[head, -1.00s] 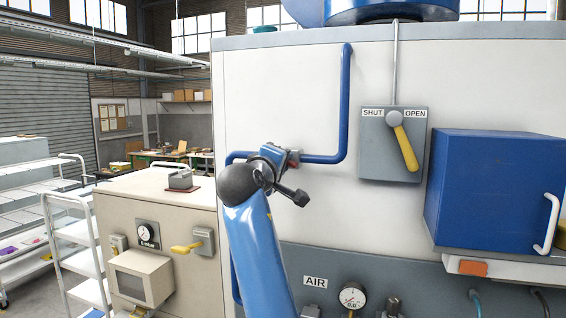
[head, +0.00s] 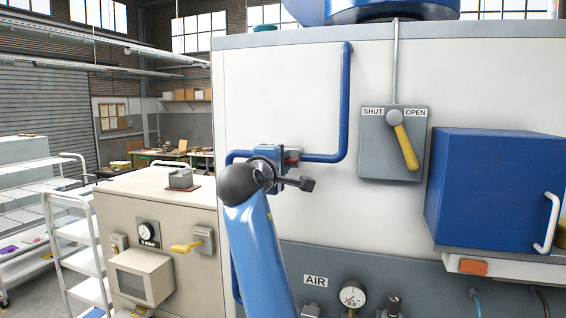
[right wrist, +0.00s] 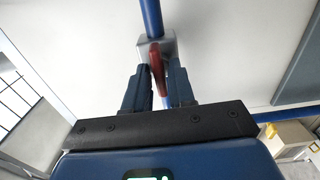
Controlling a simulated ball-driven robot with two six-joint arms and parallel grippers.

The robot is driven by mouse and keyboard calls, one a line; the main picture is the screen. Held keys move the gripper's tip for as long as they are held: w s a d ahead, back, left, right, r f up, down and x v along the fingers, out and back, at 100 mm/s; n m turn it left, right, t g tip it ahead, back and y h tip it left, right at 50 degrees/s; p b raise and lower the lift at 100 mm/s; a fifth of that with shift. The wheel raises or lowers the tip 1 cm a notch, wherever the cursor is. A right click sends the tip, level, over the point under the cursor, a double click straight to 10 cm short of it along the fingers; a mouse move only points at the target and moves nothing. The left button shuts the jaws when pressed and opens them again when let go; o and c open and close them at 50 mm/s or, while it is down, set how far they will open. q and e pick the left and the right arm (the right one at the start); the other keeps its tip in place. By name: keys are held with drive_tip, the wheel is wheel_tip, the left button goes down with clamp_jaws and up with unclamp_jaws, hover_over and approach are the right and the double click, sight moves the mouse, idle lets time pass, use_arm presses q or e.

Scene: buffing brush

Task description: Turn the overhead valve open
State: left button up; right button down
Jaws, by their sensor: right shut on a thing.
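The valve has a grey body (right wrist: 143,46) on a blue pipe and a red handle (right wrist: 157,62), seen in the right wrist view. My right gripper (right wrist: 160,92) is shut on the red handle, with one dark finger on each side of it. My right gripper (head: 276,157) is there too, mostly hidden behind my dark wrist. The left gripper is not in view.
A yellow lever (head: 406,147) on a SHUT/OPEN plate points down and right. A blue box (head: 490,190) juts out at right. A gauge (head: 352,297) sits below by the AIR label. A beige cabinet (head: 150,200) and white cart (head: 75,235) stand left.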

drive_tip(key=shift+a+f, duration=0.1)
drive_tip(key=shift+f, duration=0.05)
drive_tip(key=c, duration=1.3)
unclamp_jaws()
drive_tip(key=shift+o, duration=0.6)
drive_tip(key=shift+s+a, duration=0.15)
drive_tip(key=b+v, duration=0.5)
drive_tip(key=v, duration=0.5)
drive_tip(key=shift+s+b, duration=0.35)
drive_tip(key=shift+b, duration=0.05)
drive_tip(key=shift+a, duration=0.15)
